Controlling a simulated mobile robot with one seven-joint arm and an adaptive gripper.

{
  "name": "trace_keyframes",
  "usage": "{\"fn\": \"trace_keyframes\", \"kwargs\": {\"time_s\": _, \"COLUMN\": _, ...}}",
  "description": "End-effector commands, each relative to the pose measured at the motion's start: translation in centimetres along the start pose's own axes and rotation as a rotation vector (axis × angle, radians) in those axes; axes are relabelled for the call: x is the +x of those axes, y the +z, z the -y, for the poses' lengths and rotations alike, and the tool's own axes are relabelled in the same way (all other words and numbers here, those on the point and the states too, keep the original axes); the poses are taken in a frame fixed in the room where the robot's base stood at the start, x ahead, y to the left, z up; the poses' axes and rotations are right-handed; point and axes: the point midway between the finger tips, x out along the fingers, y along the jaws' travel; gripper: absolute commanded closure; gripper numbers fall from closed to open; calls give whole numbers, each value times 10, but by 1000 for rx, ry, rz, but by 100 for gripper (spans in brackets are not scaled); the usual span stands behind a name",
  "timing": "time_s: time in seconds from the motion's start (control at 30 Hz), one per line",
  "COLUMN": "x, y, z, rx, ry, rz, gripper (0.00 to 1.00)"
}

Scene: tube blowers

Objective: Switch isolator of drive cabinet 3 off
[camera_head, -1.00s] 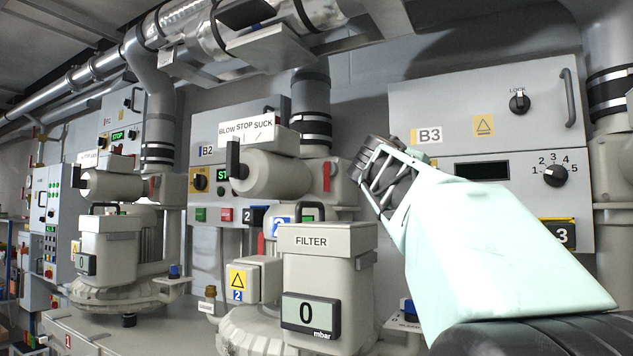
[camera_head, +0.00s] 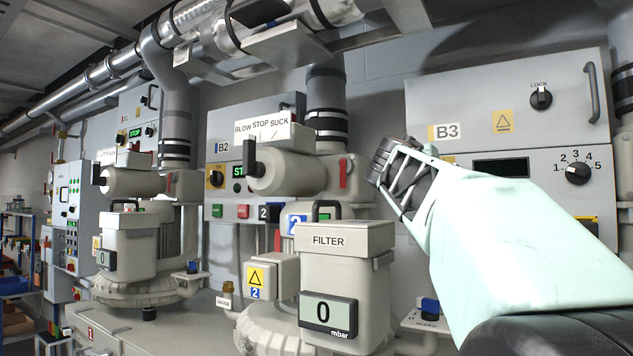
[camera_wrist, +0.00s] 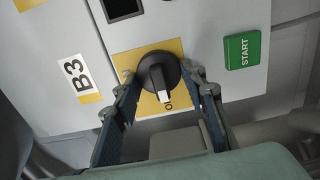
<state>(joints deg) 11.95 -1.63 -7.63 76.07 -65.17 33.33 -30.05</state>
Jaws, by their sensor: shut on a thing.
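Drive cabinet B3 (camera_head: 455,105) is the grey cabinet at the right in the head view. Its B3 label (camera_wrist: 77,79) also shows in the wrist view. The isolator knob (camera_wrist: 158,72) is black and round with a white-tipped handle, on a yellow plate (camera_wrist: 125,62). The white tip points down in the wrist picture, beside lettering that starts with O; the rest is hidden. My gripper (camera_wrist: 163,88) has a finger on each side of the knob and is shut on it. In the head view my gripper (camera_head: 388,165) hides the isolator.
A green START button (camera_wrist: 242,50) is right of the knob in the wrist view. A numbered selector (camera_head: 578,173) and LOCK knob (camera_head: 541,98) sit on the cabinet. The FILTER housing (camera_head: 345,270) and blower B2 (camera_head: 290,172) stand left of my gripper.

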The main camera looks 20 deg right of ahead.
Motion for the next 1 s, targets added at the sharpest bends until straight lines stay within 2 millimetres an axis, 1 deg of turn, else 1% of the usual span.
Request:
{"fn": "trace_keyframes", "kwargs": {"time_s": 0.23, "x": 0, "y": 0, "z": -1, "rx": -3, "ry": 2, "rz": -1, "gripper": 86}}
{"fn": "trace_keyframes", "kwargs": {"time_s": 0.27, "x": 0, "y": 0, "z": -1, "rx": -3, "ry": 2, "rz": -1, "gripper": 60}}
{"fn": "trace_keyframes", "kwargs": {"time_s": 0.4, "x": 0, "y": 0, "z": 0, "rx": -2, "ry": 1, "rz": 0, "gripper": 45}}
{"fn": "trace_keyframes", "kwargs": {"time_s": 0.67, "x": 0, "y": 0, "z": 0, "rx": -1, "ry": 1, "rz": 0, "gripper": 45}}
{"fn": "trace_keyframes", "kwargs": {"time_s": 0.77, "x": 0, "y": 0, "z": -3, "rx": -1, "ry": 2, "rz": 1, "gripper": 45}}
{"fn": "trace_keyframes", "kwargs": {"time_s": 0.87, "x": 0, "y": 0, "z": -11, "rx": 1, "ry": 3, "rz": 1, "gripper": 45}}
{"fn": "trace_keyframes", "kwargs": {"time_s": 0.97, "x": 0, "y": 0, "z": -23, "rx": 2, "ry": 3, "rz": 1, "gripper": 45}}
{"fn": "trace_keyframes", "kwargs": {"time_s": 1.0, "x": 0, "y": 0, "z": -30, "rx": 2, "ry": 5, "rz": -1, "gripper": 45}}
